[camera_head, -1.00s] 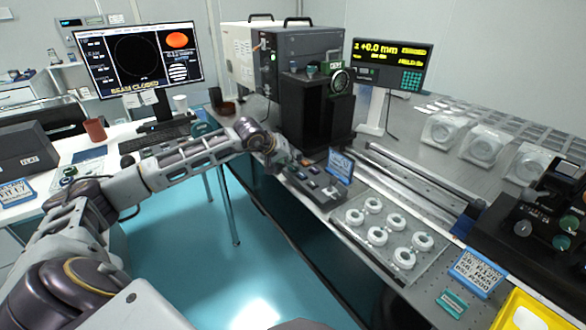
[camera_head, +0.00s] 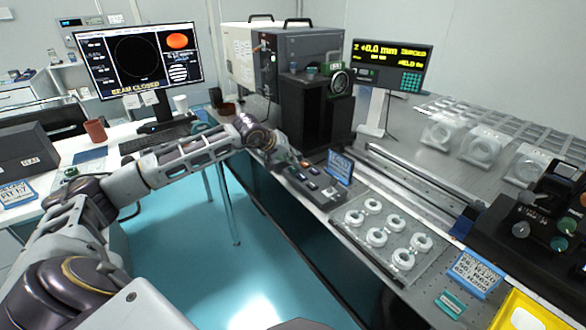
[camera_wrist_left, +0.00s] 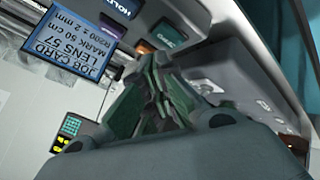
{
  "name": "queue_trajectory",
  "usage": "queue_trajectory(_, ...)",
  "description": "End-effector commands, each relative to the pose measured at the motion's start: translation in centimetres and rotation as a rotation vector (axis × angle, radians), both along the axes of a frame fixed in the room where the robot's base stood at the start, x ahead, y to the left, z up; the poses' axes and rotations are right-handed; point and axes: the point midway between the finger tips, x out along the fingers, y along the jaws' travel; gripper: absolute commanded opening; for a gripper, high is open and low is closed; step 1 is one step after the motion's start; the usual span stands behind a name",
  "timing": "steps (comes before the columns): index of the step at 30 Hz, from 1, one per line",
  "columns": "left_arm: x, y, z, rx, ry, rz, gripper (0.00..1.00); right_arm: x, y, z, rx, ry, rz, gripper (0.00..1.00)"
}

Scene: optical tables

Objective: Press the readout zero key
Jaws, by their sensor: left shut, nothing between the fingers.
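The readout (camera_head: 393,65) stands at the back of the optical table, its yellow text showing +0.0 mm and what looks like ZEROED. The key box (camera_head: 318,186) sits at the table's near left edge, with a row of small keys. In the left wrist view a green-faced key (camera_wrist_left: 169,33) and a key marked like HOLD (camera_wrist_left: 122,8) show beyond the fingers. My left gripper (camera_head: 290,160) is over the far end of the key box. In the left wrist view its fingers (camera_wrist_left: 155,85) are shut and empty, close to the keys; contact cannot be told. My right gripper is out of view.
A blue job card (camera_head: 340,166) stands behind the key box, close to my left gripper. A tray of white rings (camera_head: 350,240) lies to the right. A black stand (camera_head: 305,115) rises behind. A rail (camera_head: 410,180) runs along the table.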

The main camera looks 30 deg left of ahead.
Motion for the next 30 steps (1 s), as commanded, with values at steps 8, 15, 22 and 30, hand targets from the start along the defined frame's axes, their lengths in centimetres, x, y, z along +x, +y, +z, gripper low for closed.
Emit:
queue_trajectory(8, 0.0, 0.0, 0.1, 0.0, 0.0, 0.0, 0.0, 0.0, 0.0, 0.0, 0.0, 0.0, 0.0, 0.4)
queue_trajectory(15, 0.0, 0.0, 1.3, 0.0, -0.001, 0.001, 0.0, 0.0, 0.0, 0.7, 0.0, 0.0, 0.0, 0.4)
queue_trajectory(22, 0.0, 0.0, 2.7, 0.001, -0.002, 0.0, 0.0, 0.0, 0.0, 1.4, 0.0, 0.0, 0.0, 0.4)
queue_trajectory(30, 0.0, 0.0, 4.3, 0.0, 0.0, 0.0, 0.0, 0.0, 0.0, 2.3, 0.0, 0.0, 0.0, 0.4)
